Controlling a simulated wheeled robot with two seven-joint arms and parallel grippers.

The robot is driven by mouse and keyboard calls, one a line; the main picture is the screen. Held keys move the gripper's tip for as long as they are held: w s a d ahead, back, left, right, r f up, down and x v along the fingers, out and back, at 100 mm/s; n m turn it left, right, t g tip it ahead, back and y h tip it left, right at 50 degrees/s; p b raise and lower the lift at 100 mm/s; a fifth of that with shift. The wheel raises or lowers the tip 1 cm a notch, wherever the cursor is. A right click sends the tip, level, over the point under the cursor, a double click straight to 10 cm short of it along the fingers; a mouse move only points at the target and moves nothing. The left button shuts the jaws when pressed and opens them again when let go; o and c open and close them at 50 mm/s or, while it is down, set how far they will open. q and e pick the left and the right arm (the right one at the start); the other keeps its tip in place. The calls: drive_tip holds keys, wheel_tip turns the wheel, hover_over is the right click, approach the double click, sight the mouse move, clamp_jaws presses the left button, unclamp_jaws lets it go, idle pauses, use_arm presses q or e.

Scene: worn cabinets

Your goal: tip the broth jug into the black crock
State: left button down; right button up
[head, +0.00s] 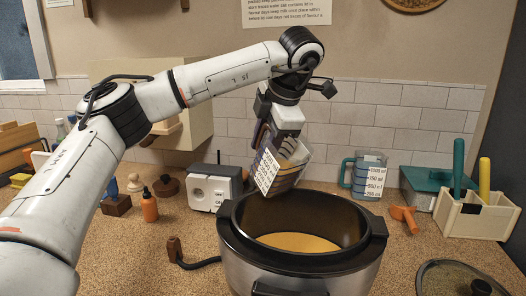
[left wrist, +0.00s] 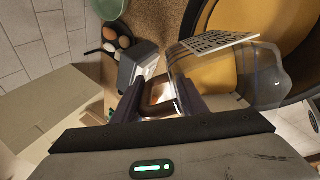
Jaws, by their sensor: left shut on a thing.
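The jug (head: 287,165) is clear, with a white measuring scale and amber-brown contents low in it. It hangs tilted above the crock's opening, apart from the rim. My left gripper (head: 266,135) is shut on the jug's handle. In the left wrist view the fingers (left wrist: 160,98) close around the brown handle beside the clear jug wall (left wrist: 258,75). The crock (head: 245,258) has a black rim and inside and a silver outer wall; ochre broth (head: 300,242) lies in its bottom. No falling stream is clear to see. My right gripper is not in view.
A teal-handled measuring jug (head: 366,178) stands behind the crock at right. A wooden caddy (head: 474,214) with tools and an orange tool (head: 405,217) are further right. A white appliance (head: 213,187), an orange bottle (head: 149,206) and a crank-like handle (head: 186,256) are left. A lid (head: 458,279) lies front right.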

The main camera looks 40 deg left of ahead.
use_arm(q)
drive_tip(key=shift+r, duration=0.1)
drive_tip(key=shift+r+y, duration=0.25)
drive_tip(key=shift+y, duration=0.35)
drive_tip(key=shift+r+y, duration=0.25)
drive_tip(key=shift+y, duration=0.15)
drive_tip(key=shift+t, duration=0.3)
drive_tip(key=shift+r+y, duration=0.1)
drive_tip(key=shift+y, duration=0.2)
drive_tip(key=shift+r+y, duration=0.15)
drive_tip(key=shift+y, duration=0.25)
